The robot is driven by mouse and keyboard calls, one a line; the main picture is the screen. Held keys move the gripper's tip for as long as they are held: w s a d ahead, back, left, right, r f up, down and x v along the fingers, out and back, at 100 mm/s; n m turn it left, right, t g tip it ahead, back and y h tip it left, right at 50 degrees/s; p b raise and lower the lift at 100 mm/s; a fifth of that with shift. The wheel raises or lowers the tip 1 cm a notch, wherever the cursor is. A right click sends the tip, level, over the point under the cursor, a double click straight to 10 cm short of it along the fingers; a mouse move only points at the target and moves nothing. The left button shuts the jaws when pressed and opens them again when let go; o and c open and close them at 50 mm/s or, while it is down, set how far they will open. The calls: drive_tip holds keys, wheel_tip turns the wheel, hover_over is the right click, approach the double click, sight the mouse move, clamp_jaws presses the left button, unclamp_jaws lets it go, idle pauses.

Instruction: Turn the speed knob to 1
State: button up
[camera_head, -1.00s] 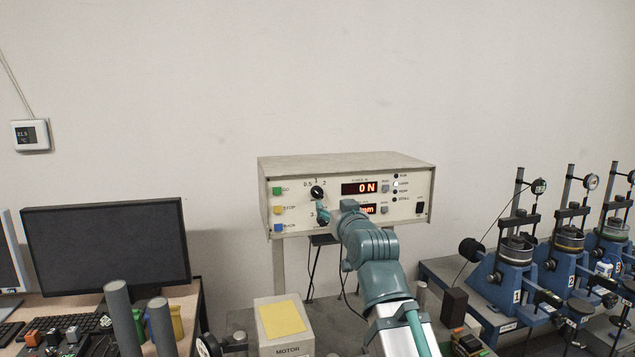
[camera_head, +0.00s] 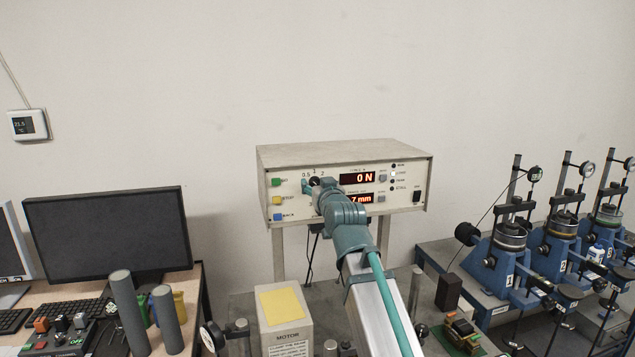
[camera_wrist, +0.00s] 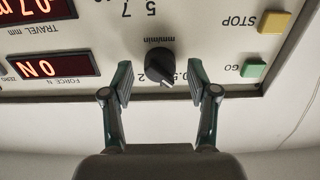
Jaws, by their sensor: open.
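The black speed knob (camera_wrist: 159,64) is on the front panel of the control box (camera_head: 345,153), seen upside down in the wrist view, with dial numbers around it. Its white pointer mark faces the edge with the low numbers; the label there is partly hidden, so the exact setting is unclear. My gripper (camera_wrist: 160,86) is open, with one finger on each side of the knob and visible gaps between. In the head view my gripper (camera_head: 314,184) reaches the panel at the knob and mostly covers it.
Green GO (camera_wrist: 254,68) and yellow STOP (camera_wrist: 273,22) buttons lie beside the knob. The red displays (camera_wrist: 52,66) are on its other side. A motor box (camera_head: 286,325) stands below, a monitor (camera_head: 107,238) at left and blue test frames (camera_head: 505,258) at right.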

clamp_jaws()
idle(0.3)
drive_tip(key=shift+f, duration=0.1)
drive_tip(key=shift+d+m+b, duration=0.1)
drive_tip(key=shift+m+b, duration=2.35)
drive_tip(key=shift+m, duration=1.95)
